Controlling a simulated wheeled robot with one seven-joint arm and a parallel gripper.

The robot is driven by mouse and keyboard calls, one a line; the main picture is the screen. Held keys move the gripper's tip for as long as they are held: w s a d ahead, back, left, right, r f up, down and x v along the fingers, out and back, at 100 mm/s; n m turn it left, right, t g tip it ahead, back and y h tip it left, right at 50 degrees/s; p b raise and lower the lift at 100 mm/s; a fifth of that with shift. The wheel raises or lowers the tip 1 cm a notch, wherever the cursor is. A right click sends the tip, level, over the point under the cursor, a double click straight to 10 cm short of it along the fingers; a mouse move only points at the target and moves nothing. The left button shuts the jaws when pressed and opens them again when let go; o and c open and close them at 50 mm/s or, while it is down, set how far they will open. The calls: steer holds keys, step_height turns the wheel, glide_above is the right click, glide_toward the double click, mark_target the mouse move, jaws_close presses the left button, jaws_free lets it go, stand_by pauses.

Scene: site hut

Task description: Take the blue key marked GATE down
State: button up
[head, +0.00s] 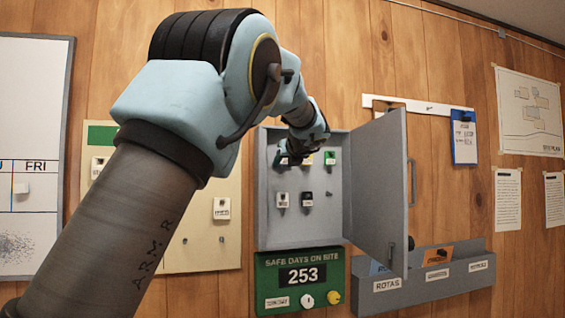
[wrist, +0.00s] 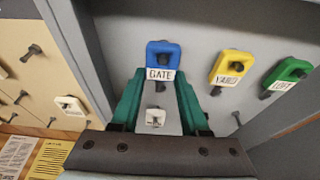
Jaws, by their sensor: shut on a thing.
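The blue key (wrist: 163,50) with the white GATE label shows in the wrist view, upright against the grey back of the open key cabinet (head: 347,190). My gripper (wrist: 160,78) is shut on it, one green finger on each side of the label. Whether the key still sits on its peg I cannot tell. In the head view my gripper (head: 288,158) reaches into the upper left of the cabinet and hides the blue key. A yellow key (wrist: 231,67) and a green key (wrist: 286,73) hang to its right.
A white key (head: 282,200) and a black key (head: 307,199) hang in the lower row, beside a bare peg (head: 329,193). The cabinet door (head: 378,190) stands open on the right. A green sign (head: 300,282) is directly below; a grey rack (head: 425,285) is lower right.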

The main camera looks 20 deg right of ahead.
steer(key=c, duration=0.4)
steer(key=shift+r+p, duration=0.35)
steer(key=shift+p, duration=0.1)
steer(key=shift+c, duration=0.2)
stand_by(0.4)
steer(key=shift+s+f+b, duration=0.15)
steer(key=shift+s+b, duration=0.25)
steer(key=shift+s, duration=0.2)
steer(key=shift+s+a+b, duration=0.25)
steer(key=shift+s+b, duration=0.45)
steer(key=shift+s, duration=0.75)
steer(key=shift+s+a+b, duration=0.2)
steer(key=shift+s+b, duration=0.45)
steer(key=shift+s, duration=0.8)
